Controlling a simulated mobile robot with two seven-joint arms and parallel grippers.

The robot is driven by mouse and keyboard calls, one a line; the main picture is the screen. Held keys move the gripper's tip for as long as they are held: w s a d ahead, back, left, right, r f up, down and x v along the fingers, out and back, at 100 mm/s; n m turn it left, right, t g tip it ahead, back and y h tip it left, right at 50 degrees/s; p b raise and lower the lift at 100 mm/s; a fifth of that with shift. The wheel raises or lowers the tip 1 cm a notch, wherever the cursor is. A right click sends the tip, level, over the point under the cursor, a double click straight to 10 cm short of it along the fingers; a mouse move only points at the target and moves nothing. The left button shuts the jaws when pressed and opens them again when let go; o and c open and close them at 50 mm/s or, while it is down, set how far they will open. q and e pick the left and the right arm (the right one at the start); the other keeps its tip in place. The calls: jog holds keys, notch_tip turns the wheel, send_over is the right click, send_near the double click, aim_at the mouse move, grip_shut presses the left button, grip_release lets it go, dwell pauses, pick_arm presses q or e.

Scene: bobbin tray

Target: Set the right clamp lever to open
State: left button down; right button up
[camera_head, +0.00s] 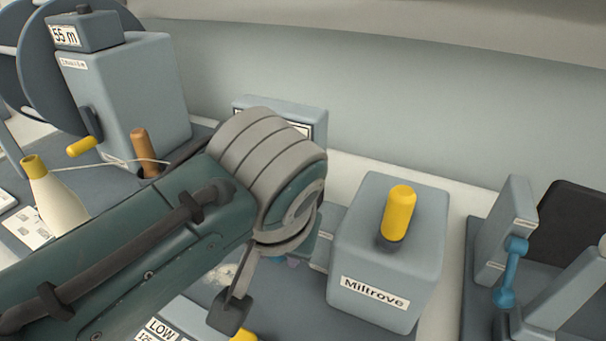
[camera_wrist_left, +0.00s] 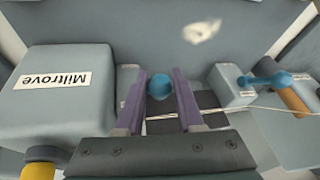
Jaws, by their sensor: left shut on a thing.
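My left gripper (camera_wrist_left: 160,100) is shut on a blue lever knob (camera_wrist_left: 160,88), which sits between its two purple fingers. This knob is beside a small grey clamp block (camera_wrist_left: 127,82) next to the Miltrove box. A second blue lever (camera_wrist_left: 265,79) lies across another small grey block (camera_wrist_left: 230,88), on the right of the left wrist view. The labels on both blocks are too small to read. My right gripper is not in view.
The grey Miltrove box (camera_head: 375,255) with a yellow knob (camera_head: 398,210) stands close beside my left gripper. A pale thread (camera_wrist_left: 200,112) runs near the fingers to a brown peg (camera_head: 145,150). A grey fixture with a blue lever (camera_head: 511,270) stands far right.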

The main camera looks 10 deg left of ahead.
pick_arm(q)
jog(key=shift+s+f+t, duration=0.2)
jog(key=shift+t, duration=0.3)
jog(key=shift+s+a+f+t+h, duration=0.1)
jog(key=shift+s+f+t+h, duration=0.15)
jog(key=shift+f+t, duration=0.2)
jog(key=shift+s+f+t+h+b, duration=0.1)
jog(key=shift+f+t+h+b, duration=0.15)
jog(key=shift+f+t+b, duration=0.4)
jog(key=t+b, duration=0.1)
jog(key=f+t+b, duration=0.1)
jog(key=b, duration=0.1)
jog(key=shift+s+f+n+t+h, duration=0.1)
jog(key=shift+f+n+t+h, duration=0.05)
jog(key=shift+n+t+h, duration=0.15)
jog(key=shift+a+t+b, duration=0.1)
jog(key=shift+t+b, duration=0.4)
jog(key=shift+b, duration=0.5)
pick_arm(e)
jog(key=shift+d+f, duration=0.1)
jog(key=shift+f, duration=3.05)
